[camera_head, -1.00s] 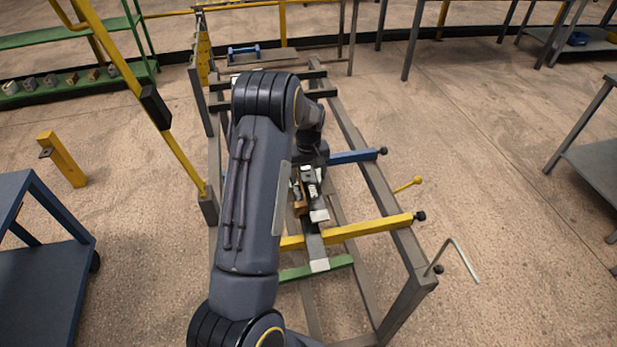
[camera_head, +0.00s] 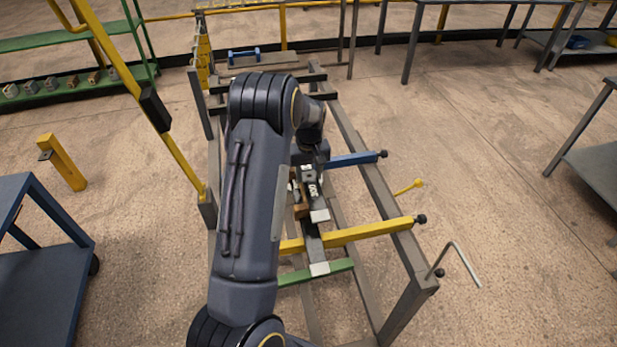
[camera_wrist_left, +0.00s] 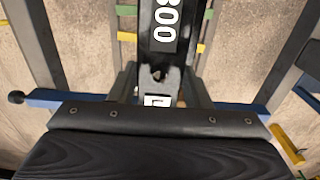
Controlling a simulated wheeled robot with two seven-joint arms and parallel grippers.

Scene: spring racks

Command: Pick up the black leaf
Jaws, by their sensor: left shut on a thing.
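The black leaf (camera_wrist_left: 165,65) is a flat black bar with white lettering. It runs up the middle of the left wrist view, with a second white label near its lower end. In the head view the leaf (camera_head: 314,188) shows just in front of my left gripper (camera_head: 308,170), over the middle of the rack. My left gripper (camera_wrist_left: 160,92) is shut on the leaf, with grey fingers on both sides of it. My arm hides part of the leaf and rack in the head view. My right gripper is not in view.
The steel rack (camera_head: 380,185) has blue (camera_head: 352,159), yellow (camera_head: 370,231) and green (camera_head: 330,271) crossbars under and around the leaf. A bent rod (camera_head: 462,257) sticks out at the right. A yellow post (camera_head: 175,150) stands at the left.

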